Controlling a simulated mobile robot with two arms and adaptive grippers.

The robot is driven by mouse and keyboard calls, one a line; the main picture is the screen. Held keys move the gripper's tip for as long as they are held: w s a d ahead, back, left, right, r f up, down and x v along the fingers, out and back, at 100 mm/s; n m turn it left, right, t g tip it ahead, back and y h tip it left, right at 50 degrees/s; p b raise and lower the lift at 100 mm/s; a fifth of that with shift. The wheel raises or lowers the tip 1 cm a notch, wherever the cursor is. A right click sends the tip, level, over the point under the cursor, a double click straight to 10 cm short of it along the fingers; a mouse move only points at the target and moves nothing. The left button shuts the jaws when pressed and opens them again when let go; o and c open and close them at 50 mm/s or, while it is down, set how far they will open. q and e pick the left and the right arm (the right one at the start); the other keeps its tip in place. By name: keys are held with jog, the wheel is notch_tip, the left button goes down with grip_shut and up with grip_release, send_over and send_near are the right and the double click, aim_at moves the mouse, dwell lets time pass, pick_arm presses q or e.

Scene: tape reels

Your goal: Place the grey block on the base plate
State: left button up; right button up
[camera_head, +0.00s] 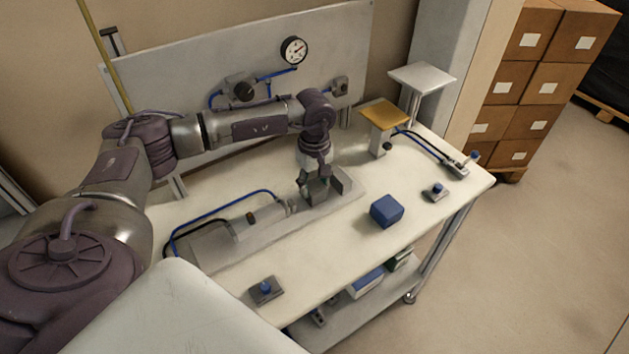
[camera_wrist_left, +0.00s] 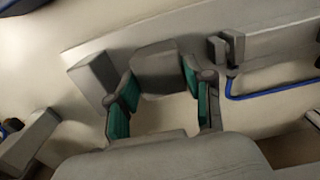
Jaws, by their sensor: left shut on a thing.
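My left gripper (camera_head: 317,182) reaches down over the right part of the long light-grey base plate (camera_head: 336,205) on the table. It is shut on the grey block (camera_wrist_left: 168,62); in the left wrist view the green-padded fingers (camera_wrist_left: 161,98) flank it. The block is low over or on the plate; I cannot tell whether it touches. A grey upright stop (camera_wrist_left: 92,80) stands on the plate beside the block, apart from the finger. The gripper largely hides the block in the head view. My right gripper is not in view.
A cylinder with blue and black hoses (camera_head: 252,217) lies along the plate's left part. A blue block (camera_head: 386,211) sits to the right on the cream table (camera_head: 330,245). A yellow-topped stand (camera_head: 385,114) is behind. A gauge panel (camera_head: 200,65) closes the back.

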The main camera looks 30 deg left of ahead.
aim_at(315, 186)
pick_arm(q)
jog(key=shift+f, duration=0.2)
jog(key=o, duration=1.1)
jog(key=shift+r, duration=0.1)
jog(key=shift+o, duration=1.2)
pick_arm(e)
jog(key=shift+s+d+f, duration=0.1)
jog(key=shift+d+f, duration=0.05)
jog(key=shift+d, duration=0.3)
pick_arm(q)
jog(key=shift+r, duration=0.15)
jog(key=shift+w+r, duration=0.1)
jog(key=shift+r, duration=0.15)
notch_tip(315, 186, up, 12)
jog(key=b, duration=0.3)
jog(key=shift+f+b, duration=0.25)
jog(key=shift+b, duration=0.15)
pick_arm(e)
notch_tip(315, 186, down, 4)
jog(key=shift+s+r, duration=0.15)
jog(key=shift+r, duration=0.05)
